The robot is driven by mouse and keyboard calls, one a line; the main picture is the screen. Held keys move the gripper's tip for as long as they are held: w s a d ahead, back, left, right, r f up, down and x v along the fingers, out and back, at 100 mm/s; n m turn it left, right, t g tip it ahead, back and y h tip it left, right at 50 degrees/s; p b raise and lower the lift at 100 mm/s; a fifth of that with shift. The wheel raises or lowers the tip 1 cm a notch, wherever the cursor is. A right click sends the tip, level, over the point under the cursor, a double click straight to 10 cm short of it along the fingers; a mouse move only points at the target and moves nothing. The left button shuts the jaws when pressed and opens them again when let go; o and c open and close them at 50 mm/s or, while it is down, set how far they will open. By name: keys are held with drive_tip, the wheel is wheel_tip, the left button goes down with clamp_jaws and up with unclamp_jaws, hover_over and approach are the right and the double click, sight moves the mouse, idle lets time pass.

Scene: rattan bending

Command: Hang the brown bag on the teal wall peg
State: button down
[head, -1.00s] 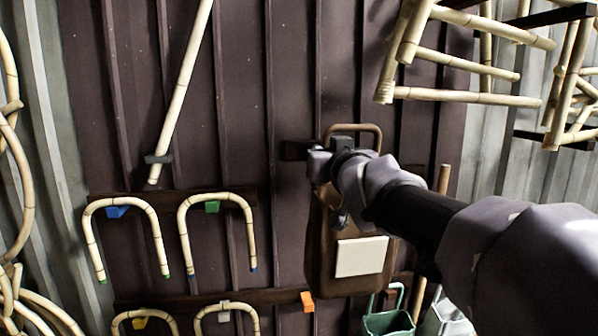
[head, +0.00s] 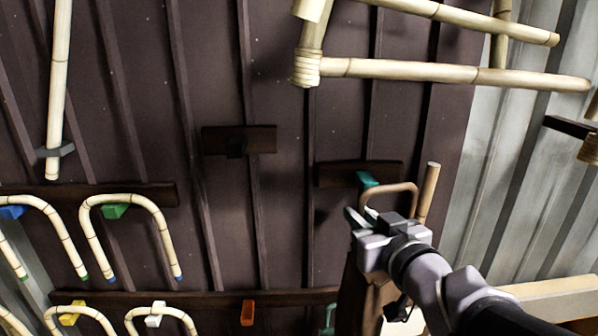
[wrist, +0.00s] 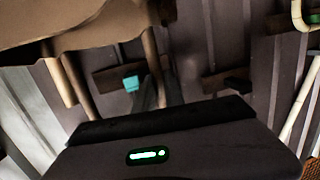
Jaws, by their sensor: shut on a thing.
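The teal peg (head: 367,180) sits on a dark wooden block on the wall. It also shows in the wrist view (wrist: 131,83). My gripper (head: 366,222) is shut on the handle of the brown bag (head: 358,298). The handle loop stands above the fingers, in front of and just right of the teal peg in the head view. I cannot tell whether loop and peg touch. My arm hides much of the bag, which hangs below the gripper. In the wrist view the bag (wrist: 85,28) fills the upper left.
A dark peg on a block (head: 238,140) is empty at the left. A bamboo stick (head: 428,195) stands right of the handle. A bamboo frame (head: 430,70) juts out above. Bent canes hang on green (head: 116,211) and other pegs at left. The orange peg (head: 247,312) is bare.

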drive_tip(key=shift+w+a, duration=0.35)
drive_tip(key=shift+a, duration=0.4)
drive_tip(key=d+b+x, duration=0.2)
drive_tip(key=x, duration=0.7)
drive_tip(key=shift+w+d+f+b, duration=0.25)
drive_tip(key=shift+w+f+b, duration=0.05)
drive_tip(key=shift+w+f, duration=0.15)
drive_tip(key=c, duration=1.3)
unclamp_jaws()
drive_tip(key=shift+s+a, duration=0.1)
drive_tip(key=shift+a, duration=0.05)
